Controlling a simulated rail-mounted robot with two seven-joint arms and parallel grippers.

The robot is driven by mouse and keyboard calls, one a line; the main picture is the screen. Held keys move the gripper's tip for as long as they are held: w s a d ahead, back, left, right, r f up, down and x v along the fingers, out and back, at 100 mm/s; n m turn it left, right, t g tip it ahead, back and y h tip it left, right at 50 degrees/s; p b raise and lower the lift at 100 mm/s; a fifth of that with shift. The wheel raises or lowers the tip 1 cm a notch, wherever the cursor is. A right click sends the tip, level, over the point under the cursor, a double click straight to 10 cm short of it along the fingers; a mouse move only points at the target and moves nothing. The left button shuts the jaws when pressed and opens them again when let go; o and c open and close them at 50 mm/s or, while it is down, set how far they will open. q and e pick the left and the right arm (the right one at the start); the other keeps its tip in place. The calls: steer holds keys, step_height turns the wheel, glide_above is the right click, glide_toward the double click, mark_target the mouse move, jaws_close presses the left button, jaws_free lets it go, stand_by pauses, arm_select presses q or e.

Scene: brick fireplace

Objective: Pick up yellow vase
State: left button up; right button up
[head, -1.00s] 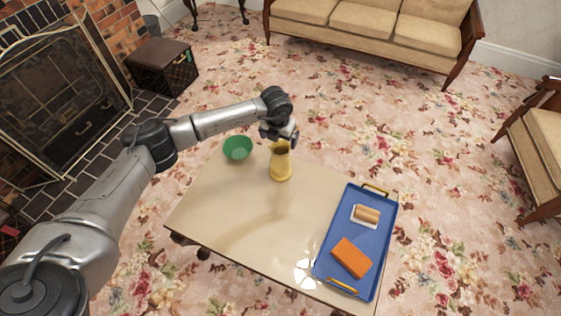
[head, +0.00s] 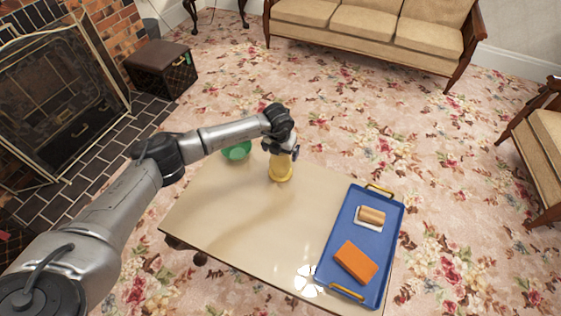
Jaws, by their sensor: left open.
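The yellow vase (head: 281,170) stands upright near the far edge of the low beige table (head: 235,215). My left gripper (head: 284,150) is at the top of the vase, pointing down over it. Its jaws are open. The wrist hides the vase's mouth, and I cannot tell whether the fingers are around the neck or touching it. My right gripper is not in view.
A green bowl (head: 237,150) sits left of the vase, partly behind my left forearm. The table's middle and left are clear.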

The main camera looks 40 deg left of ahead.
arm_select(q)
steer(key=shift+r, duration=0.1)
steer(key=c, duration=1.1)
